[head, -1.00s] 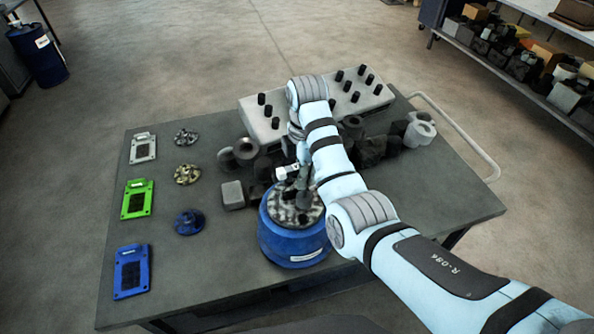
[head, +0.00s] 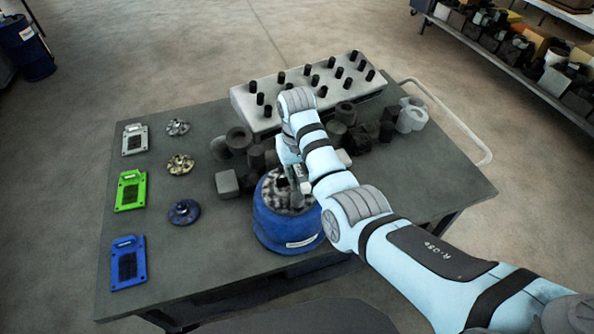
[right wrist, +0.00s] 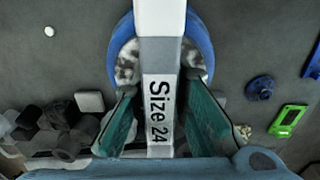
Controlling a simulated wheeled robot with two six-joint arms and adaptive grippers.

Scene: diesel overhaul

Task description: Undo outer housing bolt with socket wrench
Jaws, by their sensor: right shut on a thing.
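The socket wrench (right wrist: 158,70) has a light shaft marked "Size 24". My right gripper (right wrist: 160,98) is shut on it, with a green finger on each side. In the head view my right gripper (head: 293,176) is over the blue round housing (head: 283,232), above its speckled grey top. The housing also shows behind the wrench in the right wrist view (right wrist: 198,28). The arm, gripper and wrench cover part of the housing top. I cannot make out the outer bolt or whether the socket touches it. My left gripper is not in view.
A pale block with several black pegs (head: 250,107) stands at the table's back. Dark cylindrical parts (head: 238,140) crowd behind the housing. Green (head: 130,191), blue (head: 128,263) and white plates (head: 134,139) lie at left beside flanged discs (head: 184,212). The table's right side (head: 440,185) is clear.

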